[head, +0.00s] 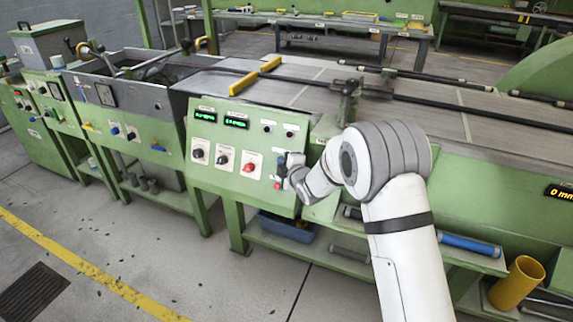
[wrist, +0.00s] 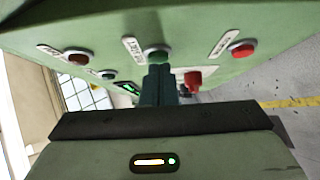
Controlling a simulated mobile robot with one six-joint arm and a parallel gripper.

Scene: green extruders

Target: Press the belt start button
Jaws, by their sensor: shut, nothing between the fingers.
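A green button (wrist: 157,56) with a white label sits on the green control panel (wrist: 210,20) in the wrist view. In the head view my gripper (head: 283,170) is at the right end of the sloping control panel (head: 220,145), and my wrist hides part of that area.
In the wrist view a red button (wrist: 242,50) and a protruding red knob (wrist: 193,80) are right of my fingers. A dark red button (wrist: 78,57) and a small blue-grey one (wrist: 107,75) are left. In the head view the belt table (head: 420,95) extends behind the panel.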

